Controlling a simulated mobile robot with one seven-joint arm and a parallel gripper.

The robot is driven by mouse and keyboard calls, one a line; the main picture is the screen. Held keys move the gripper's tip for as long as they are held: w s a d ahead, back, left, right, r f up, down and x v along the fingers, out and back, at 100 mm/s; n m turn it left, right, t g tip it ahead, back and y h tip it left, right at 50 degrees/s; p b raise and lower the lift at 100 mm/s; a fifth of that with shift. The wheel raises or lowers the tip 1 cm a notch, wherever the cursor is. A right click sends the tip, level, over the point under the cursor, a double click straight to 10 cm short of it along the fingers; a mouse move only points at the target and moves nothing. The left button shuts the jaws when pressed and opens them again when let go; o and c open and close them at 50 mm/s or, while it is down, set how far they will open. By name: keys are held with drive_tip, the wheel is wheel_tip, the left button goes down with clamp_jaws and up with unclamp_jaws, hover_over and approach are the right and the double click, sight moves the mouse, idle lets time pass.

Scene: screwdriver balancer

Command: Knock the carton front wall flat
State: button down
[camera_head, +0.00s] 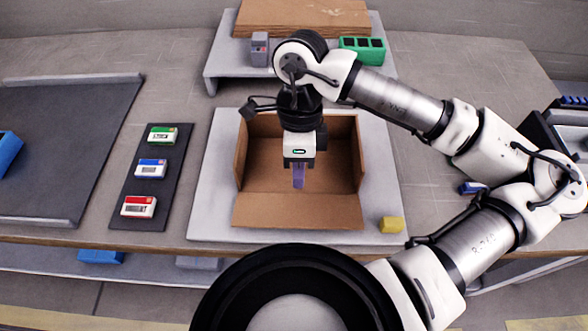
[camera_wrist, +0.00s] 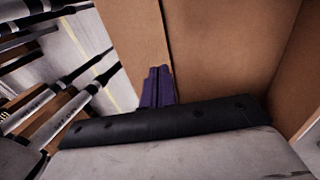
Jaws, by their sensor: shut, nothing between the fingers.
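The brown carton (camera_head: 262,170) stands open on a pale grey board in the head view, with its back and side walls upright. Its front wall (camera_head: 298,211) is folded outward toward me and looks flat on the board. Cardboard panels of the carton (camera_wrist: 220,45) fill much of the wrist view, with a fold line beside my fingers. My gripper (camera_head: 298,186) points down over the carton's inside, near the front fold. Its purple fingers (camera_wrist: 158,84) are together and empty. Whether the fingertips touch the cardboard cannot be told.
A yellow block (camera_head: 391,225) sits on the board (camera_head: 213,215) to the right of the front wall. A dark strip with several small boxes (camera_head: 150,169) lies to the left. A raised shelf (camera_head: 225,60) with a green holder (camera_head: 362,49) stands behind.

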wheel_tip(320, 180, up, 7)
drive_tip(key=p, duration=0.2)
drive_tip(key=shift+p, duration=0.3)
idle(1.8)
